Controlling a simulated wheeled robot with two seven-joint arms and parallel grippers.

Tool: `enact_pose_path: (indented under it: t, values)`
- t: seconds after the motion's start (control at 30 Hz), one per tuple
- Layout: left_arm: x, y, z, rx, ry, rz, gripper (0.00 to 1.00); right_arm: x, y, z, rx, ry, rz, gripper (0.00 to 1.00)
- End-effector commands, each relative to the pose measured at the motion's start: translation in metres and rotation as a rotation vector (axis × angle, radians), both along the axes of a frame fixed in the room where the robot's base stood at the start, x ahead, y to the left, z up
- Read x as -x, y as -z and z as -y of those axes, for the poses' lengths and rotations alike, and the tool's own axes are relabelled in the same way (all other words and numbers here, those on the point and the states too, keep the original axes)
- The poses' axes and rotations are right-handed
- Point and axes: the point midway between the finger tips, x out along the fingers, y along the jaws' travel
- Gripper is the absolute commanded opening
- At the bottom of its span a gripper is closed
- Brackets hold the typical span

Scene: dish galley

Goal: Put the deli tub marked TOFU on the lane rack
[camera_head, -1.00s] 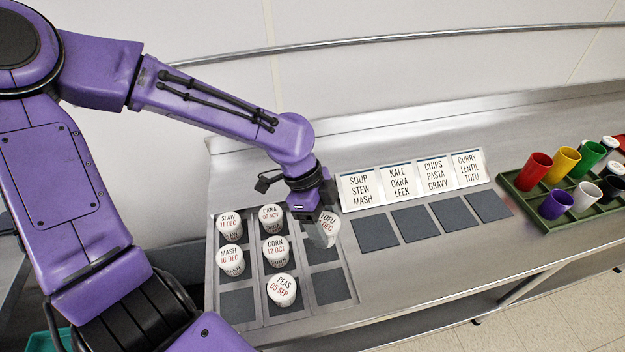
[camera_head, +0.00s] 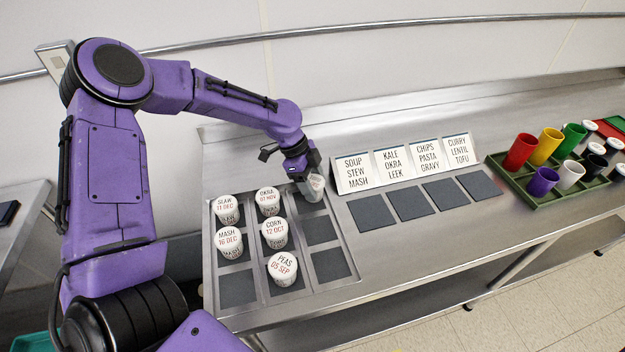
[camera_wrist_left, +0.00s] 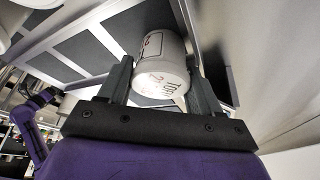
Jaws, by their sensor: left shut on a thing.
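My left gripper (camera_head: 306,184) is shut on the white TOFU tub (camera_head: 316,188), at the back end of the right lane of the lane rack (camera_head: 330,265). The tub looks tilted, and the gripper partly hides it. I cannot tell whether it touches the rack. In the left wrist view the tub (camera_wrist_left: 160,62) sits between both fingers, its TOFU lettering partly readable. In the rack, SLAW (camera_head: 226,207) and MASH (camera_head: 229,240) stand in the left lane, and OKRA (camera_head: 267,200), CORN (camera_head: 274,233) and PEAS (camera_head: 282,268) in the middle lane. My right gripper is out of view.
A sign row (camera_head: 355,174) stands right of the rack; its last card reads CURRY, LENTIL, TOFU. Empty dark pads (camera_head: 411,202) lie before it. A green tray (camera_head: 535,200) with colored cups is farther right. Two right-lane pads nearer the front are bare.

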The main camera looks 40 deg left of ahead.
Motion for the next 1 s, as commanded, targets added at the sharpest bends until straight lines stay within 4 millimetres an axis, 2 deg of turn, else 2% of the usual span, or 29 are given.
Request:
enact_pose_path:
  t: [0.13,0.43,0.47,0.5,0.53,0.87,1.0]
  values:
    - [0.009,0.004,-0.001,-0.001,-0.003,0.002,0.2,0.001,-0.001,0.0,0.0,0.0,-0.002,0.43]
    - [0.001,0.013,-0.002,-0.002,-0.004,-0.006,0.2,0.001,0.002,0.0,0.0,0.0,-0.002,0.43]
    - [0.001,0.012,-0.002,-0.002,-0.004,-0.006,0.7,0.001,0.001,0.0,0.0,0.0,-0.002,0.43]
    - [0.001,0.012,-0.002,-0.003,-0.004,-0.006,0.83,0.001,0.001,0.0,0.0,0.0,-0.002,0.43]
    - [0.001,0.012,-0.001,-0.003,-0.004,-0.006,0.9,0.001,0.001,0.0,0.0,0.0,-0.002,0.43]
    - [0.001,0.011,-0.002,-0.002,-0.004,-0.006,0.9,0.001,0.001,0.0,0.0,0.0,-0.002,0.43]
    - [0.001,0.0,-0.004,-0.001,-0.005,-0.002,0.9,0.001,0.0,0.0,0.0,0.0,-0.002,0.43]
